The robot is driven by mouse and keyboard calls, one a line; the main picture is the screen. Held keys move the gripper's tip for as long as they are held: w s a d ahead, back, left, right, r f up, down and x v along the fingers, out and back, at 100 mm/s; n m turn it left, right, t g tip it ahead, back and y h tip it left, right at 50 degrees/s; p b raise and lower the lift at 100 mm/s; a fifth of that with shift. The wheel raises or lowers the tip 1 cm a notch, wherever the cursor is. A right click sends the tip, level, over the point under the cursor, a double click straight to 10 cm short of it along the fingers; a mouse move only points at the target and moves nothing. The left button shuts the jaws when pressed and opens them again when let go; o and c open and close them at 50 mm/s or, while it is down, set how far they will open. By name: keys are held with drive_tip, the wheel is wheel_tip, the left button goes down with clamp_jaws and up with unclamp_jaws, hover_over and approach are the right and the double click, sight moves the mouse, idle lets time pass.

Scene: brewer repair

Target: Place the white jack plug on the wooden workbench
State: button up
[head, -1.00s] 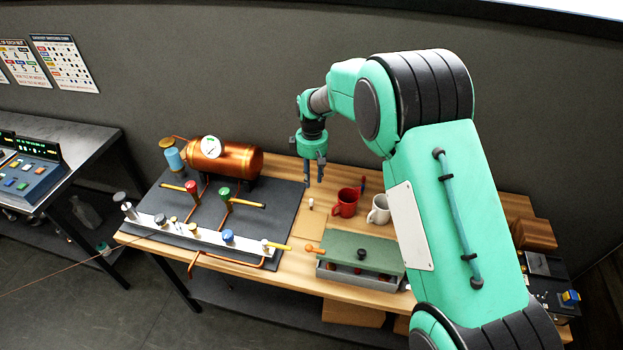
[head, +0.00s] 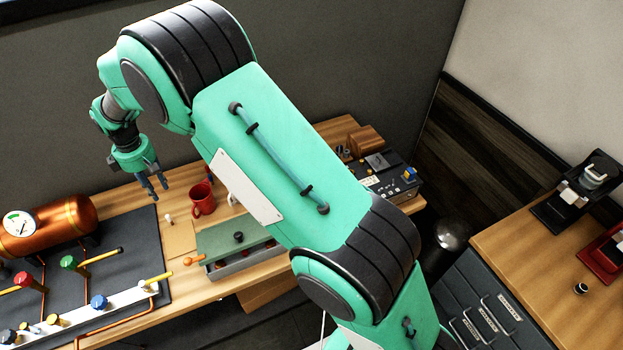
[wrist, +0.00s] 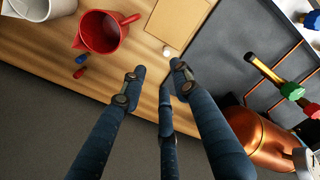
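A small white peg-like piece, which looks like the white jack plug (head: 169,218), stands on the wooden workbench (head: 205,291), just left of the red mug. It also shows as a small white round top in the wrist view (wrist: 166,51), by the edge of a tan panel. My gripper (head: 160,193) hangs above the bench, near the white piece and apart from it. In the wrist view its dark blue fingers (wrist: 157,82) are spread with nothing between them, and the white piece lies just beyond the tips.
A red mug (head: 202,198) and a white mug (wrist: 38,8) stand close by, with a blue (wrist: 82,58) and a red plug (wrist: 78,73) near them. A copper boiler (head: 50,228) and valve rail are on the left. A green-lidded box (head: 225,239) sits in front.

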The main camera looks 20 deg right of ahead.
drive_tip(key=s+d+r+m+t, duration=0.1)
drive_tip(key=s+d+r+m, duration=0.1)
drive_tip(key=s+d+r, duration=0.5)
drive_tip(key=s+d+r+m+t, duration=0.1)
drive_tip(key=s+d+r+m, duration=0.1)
drive_tip(key=d+r, duration=0.7)
drive_tip(key=s+d+r+m, duration=0.3)
drive_tip(key=s+d+r, duration=0.3)
drive_tip(key=r, duration=0.4)
drive_tip(key=s+d+m+t, duration=0.1)
drive_tip(key=s+d+m, duration=0.1)
drive_tip(key=s+d, duration=0.3)
drive_tip(key=s+d+r+m+t, duration=0.1)
drive_tip(key=s+d+m, duration=0.2)
drive_tip(key=s, duration=1)
drive_tip(key=s+d+r+m+t, duration=0.1)
drive_tip(key=s+d+m, duration=0.1)
drive_tip(key=s+d, duration=0.6)
drive_tip(key=shift+s+r, duration=0.25)
drive_tip(key=shift+s, duration=0.25)
drive_tip(key=shift+f, duration=0.1)
wheel_tip(320, 180, down, 9)
drive_tip(key=b, duration=0.9)
drive_tip(key=shift+r, duration=0.2)
